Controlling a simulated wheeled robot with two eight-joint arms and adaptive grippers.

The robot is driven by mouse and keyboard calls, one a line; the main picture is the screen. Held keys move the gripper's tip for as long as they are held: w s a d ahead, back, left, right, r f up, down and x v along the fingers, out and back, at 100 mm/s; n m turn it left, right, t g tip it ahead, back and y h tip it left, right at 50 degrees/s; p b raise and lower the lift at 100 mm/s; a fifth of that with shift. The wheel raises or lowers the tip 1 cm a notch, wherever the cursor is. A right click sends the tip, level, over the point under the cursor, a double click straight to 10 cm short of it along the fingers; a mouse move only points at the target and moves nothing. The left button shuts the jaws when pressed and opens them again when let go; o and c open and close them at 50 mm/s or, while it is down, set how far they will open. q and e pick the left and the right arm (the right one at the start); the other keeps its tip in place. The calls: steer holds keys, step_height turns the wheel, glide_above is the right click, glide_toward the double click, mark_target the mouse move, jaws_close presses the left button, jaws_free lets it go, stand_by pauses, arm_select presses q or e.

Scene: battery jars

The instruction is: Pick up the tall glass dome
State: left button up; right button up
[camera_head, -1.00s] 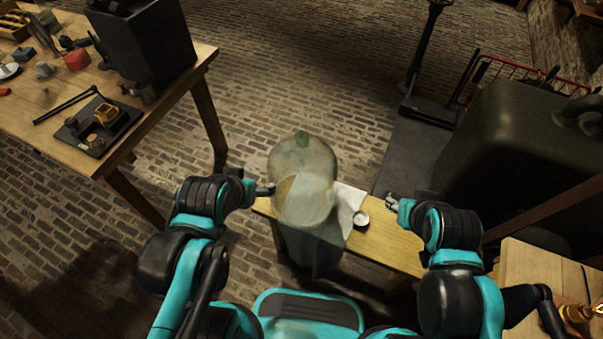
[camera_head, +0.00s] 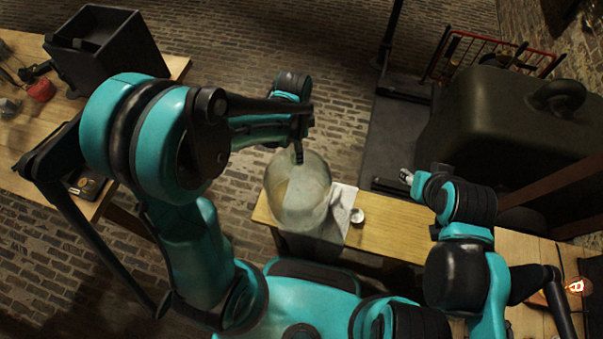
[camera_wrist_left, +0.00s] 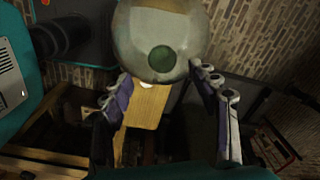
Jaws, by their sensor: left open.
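The tall glass dome (camera_head: 300,200) is cloudy, pale glass and stands on the narrow wooden bench (camera_head: 395,240) in the head view. In the left wrist view the dome (camera_wrist_left: 165,25) fills the top middle, with a round green spot (camera_wrist_left: 161,59) on it. My left gripper (camera_head: 300,152) is at the dome's upper, far edge in the head view, pointing down. In the left wrist view its open fingers (camera_wrist_left: 163,88) are spread either side of the dome's lower edge; contact cannot be told. My right gripper (camera_head: 407,177) is apart, right of the dome; its opening is unclear.
A white cloth (camera_head: 343,205) and a small round jar or lid (camera_head: 357,215) lie right of the dome. A large dark case (camera_head: 500,125) stands at the right. A table with a black bin (camera_head: 105,50) is at the left. Brick floor lies beyond the bench.

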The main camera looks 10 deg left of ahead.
mark_target(298, 183)
arm_select(q)
steer(key=shift+w+d+f+m, duration=0.1)
steer(key=shift+d+m, duration=0.05)
steer(key=shift+m, duration=0.15)
steer(key=shift+d+f, duration=0.1)
steer(key=shift+f, duration=0.15)
steer(key=f+b, duration=0.1)
steer(key=f, duration=0.1)
steer(key=f+b, duration=0.1)
steer(key=f, duration=0.4)
steer(key=shift+w+a+f+b, duration=0.2)
steer(key=shift+a+f+b, duration=0.1)
steer(key=shift+b, duration=0.1)
steer(key=shift+r, duration=0.1)
jaws_close()
